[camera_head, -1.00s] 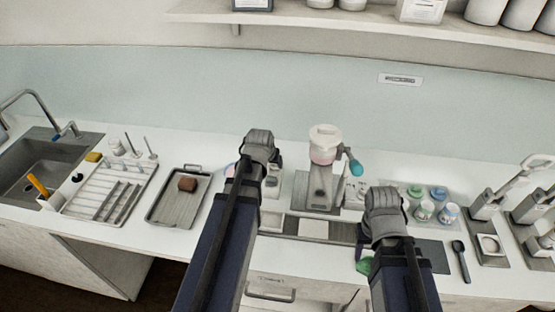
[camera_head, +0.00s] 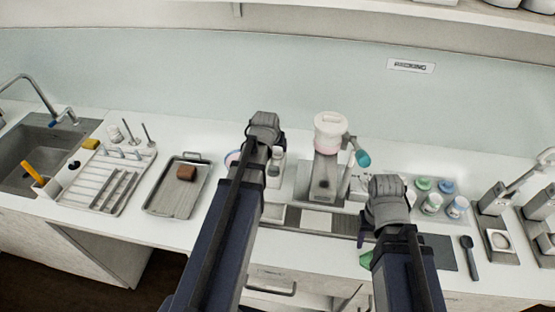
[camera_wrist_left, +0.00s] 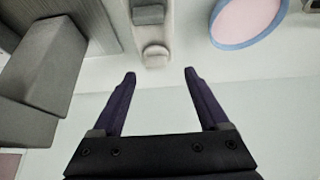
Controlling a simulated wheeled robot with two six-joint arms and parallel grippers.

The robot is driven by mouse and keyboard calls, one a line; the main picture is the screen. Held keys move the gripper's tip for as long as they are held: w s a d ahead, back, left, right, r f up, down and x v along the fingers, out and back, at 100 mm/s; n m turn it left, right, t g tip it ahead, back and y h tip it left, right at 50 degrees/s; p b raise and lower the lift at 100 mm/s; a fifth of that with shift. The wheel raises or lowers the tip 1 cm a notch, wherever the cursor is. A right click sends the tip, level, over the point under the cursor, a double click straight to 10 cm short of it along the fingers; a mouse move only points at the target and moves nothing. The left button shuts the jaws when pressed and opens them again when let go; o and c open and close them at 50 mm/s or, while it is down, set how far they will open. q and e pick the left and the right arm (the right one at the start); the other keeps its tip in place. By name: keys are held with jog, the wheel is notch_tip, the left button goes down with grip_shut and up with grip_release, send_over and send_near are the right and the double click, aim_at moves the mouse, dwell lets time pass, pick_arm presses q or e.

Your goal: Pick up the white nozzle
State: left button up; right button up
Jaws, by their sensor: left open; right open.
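I cannot single out the white nozzle for sure. A small pale upright piece (camera_head: 343,181) stands close against the right side of the cream machine (camera_head: 327,170) in the head view, too small to tell what it is. My left gripper (camera_wrist_left: 159,73) is open and empty over the counter. Its wrist (camera_head: 264,130) hides most of its jaws in the head view. A small pale bottle-like thing (camera_wrist_left: 154,28) lies beyond the fingertips in the left wrist view, apart from them. My right gripper (camera_head: 368,225) is open at the counter's front, right of the machine, its fingertips mostly hidden.
A pink round dish with a blue rim (camera_wrist_left: 248,20) is beside the left gripper. A metal tray (camera_head: 160,202) with a brown block, a drying rack (camera_head: 90,192) and a sink (camera_head: 35,150) are left. Small cups (camera_head: 432,203) and a dark spoon (camera_head: 471,255) are right. A green thing (camera_head: 366,259) is below the right gripper.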

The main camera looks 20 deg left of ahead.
aim_at(277, 150)
pick_arm(q)
jog(key=b+x, duration=0.2)
jog(key=x, duration=0.1)
jog(key=b+x, duration=0.1)
jog(key=x, duration=0.1)
jog(key=shift+w+d+b, duration=0.25)
jog(key=shift+b, duration=0.15)
pick_arm(e)
notch_tip(277, 150, down, 4)
jog(key=shift+f, duration=0.1)
pick_arm(q)
jog(key=shift+r, duration=0.15)
jog(key=shift+c, duration=0.2)
grip_shut()
